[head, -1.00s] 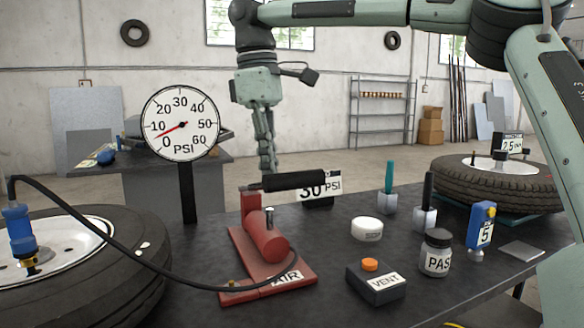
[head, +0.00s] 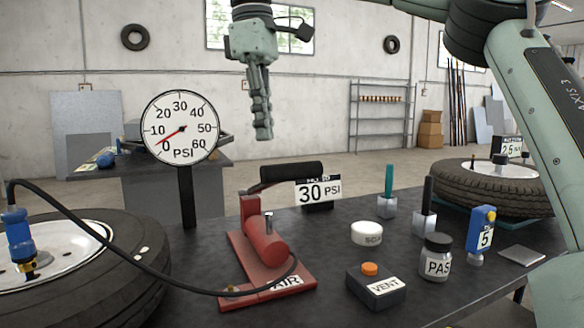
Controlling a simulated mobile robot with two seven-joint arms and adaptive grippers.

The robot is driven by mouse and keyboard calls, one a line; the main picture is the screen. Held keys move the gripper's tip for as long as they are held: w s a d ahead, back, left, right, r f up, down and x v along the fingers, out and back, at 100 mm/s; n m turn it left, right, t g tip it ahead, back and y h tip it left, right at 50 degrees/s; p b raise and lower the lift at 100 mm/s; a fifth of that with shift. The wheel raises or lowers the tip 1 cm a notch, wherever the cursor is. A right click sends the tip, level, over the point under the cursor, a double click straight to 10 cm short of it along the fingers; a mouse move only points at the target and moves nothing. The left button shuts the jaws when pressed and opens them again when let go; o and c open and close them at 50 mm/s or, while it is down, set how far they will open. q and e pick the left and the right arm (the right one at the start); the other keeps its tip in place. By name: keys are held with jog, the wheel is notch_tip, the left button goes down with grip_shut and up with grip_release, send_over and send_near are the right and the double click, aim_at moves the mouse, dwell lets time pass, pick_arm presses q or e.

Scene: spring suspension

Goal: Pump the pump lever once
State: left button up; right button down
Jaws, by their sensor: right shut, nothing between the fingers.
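The red foot-style pump (head: 262,243) stands on the dark table, its base marked AIR. Its pump lever (head: 291,173) has a black grip and is raised above the red body. A black hose runs from the pump to the blue valve fitting (head: 19,238) on the left tire (head: 110,275). The round PSI gauge (head: 180,126) stands behind, its red needle low, near or a little below 10. My right gripper (head: 264,136) is shut and empty, pointing down above and behind the lever, apart from it. My left gripper is not in view.
A 30 PSI sign (head: 318,192) stands just behind the lever. To the right are a VENT box (head: 376,288) with an orange button, a white tin (head: 366,233), a PAS jar (head: 435,258), a blue device marked 5 (head: 481,232) and another tire (head: 490,184).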

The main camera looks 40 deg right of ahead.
jog(key=s+d+r+m+t+h, duration=0.1)
jog(key=s+d+r+m+t, duration=0.1)
jog(key=s+r+m+t, duration=0.5)
jog(key=s+m+t, duration=0.1)
jog(key=m+t, duration=0.1)
jog(key=m, duration=0.1)
jog(key=shift+r+m, duration=0.2)
jog(key=shift+m, duration=0.1)
jog(key=shift+f, duration=0.1)
jog(key=x, duration=1)
jog(key=shift+w+d+f, duration=0.1)
jog(key=shift+d+f, duration=0.05)
jog(key=shift+s+a+f, duration=0.2)
jog(key=shift+s+f, duration=0.65)
jog(key=shift+f, duration=0.05)
jog(key=shift+s+f, duration=0.25)
jog(key=shift+s+a+f, duration=0.1)
jog(key=shift+s+f, duration=0.05)
jog(key=shift+f, duration=0.15)
